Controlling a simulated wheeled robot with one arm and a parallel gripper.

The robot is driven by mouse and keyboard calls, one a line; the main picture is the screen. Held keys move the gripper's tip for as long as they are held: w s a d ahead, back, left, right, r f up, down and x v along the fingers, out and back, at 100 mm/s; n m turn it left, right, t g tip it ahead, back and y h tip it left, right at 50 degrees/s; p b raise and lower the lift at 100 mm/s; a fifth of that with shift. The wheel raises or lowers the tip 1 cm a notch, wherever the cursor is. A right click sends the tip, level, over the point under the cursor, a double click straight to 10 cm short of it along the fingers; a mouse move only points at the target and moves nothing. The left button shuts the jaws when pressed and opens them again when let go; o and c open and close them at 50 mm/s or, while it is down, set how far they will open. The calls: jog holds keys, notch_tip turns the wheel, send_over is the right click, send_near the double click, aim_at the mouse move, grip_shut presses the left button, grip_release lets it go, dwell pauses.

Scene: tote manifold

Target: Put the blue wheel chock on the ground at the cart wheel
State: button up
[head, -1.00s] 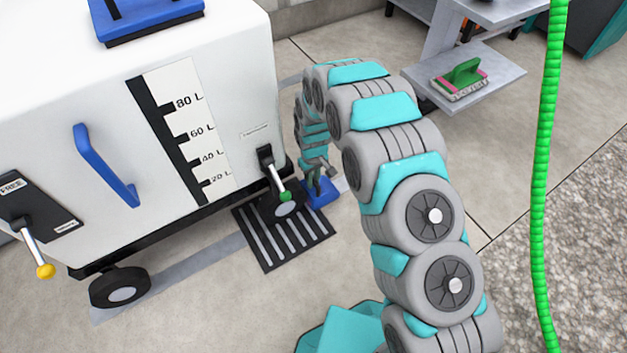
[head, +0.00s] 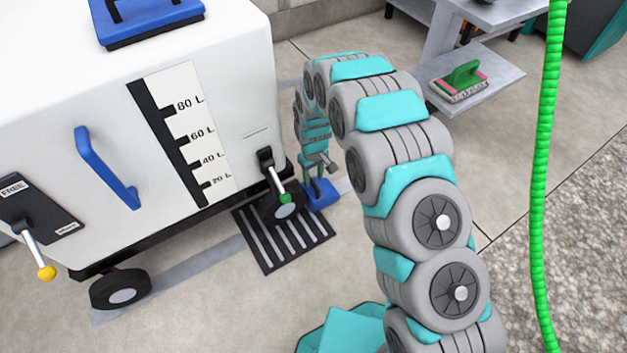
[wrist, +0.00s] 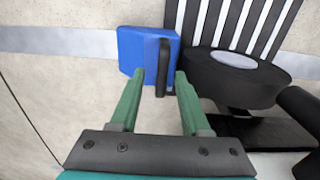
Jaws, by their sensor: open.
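The blue wheel chock (head: 322,195) sits on the ground beside the cart's near-right wheel (head: 284,208). In the wrist view the chock (wrist: 138,50) has a black handle (wrist: 164,62) along its right side, and the dark wheel (wrist: 215,75) with its grey hub is just right of it. I cannot tell whether chock and wheel touch. My gripper (wrist: 160,80) is open, its two green fingers apart with the handle's near end between or just beyond their tips. In the head view my gripper (head: 318,180) is small, directly over the chock.
The white cart (head: 230,80) stands left, with a green-knobbed lever (head: 278,180) above the wheel. A black slotted grate (head: 270,245) lies by the wheel. A green hose (head: 545,160) hangs at right. Floor beyond the chock is open.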

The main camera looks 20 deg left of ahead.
notch_tip(320, 180, up, 9)
jog(key=shift+r+p, duration=0.15)
jog(key=shift+p, duration=0.25)
jog(key=s+d+r+m, duration=0.2)
jog(key=s+d+r, duration=0.2)
jog(key=d+r, duration=0.55)
jog(key=s+d+r+m, duration=0.3)
jog(key=s+d+r, duration=0.2)
jog(key=d+r, duration=0.5)
jog(key=s+d+r+m, duration=0.1)
jog(key=s+d, duration=0.3)
jog(key=s, duration=0.4)
jog(key=s+d+r+m+g, duration=0.1)
jog(key=s+d+r+m, duration=0.1)
jog(key=s+d, duration=0.3)
jog(key=s+d+r+m, duration=0.2)
jog(key=s+d, duration=0.3)
jog(key=s, duration=0.6)
jog(key=shift+s+r+g, duration=0.3)
jog(key=shift+s+g, duration=0.05)
jog(key=shift+g, duration=0.05)
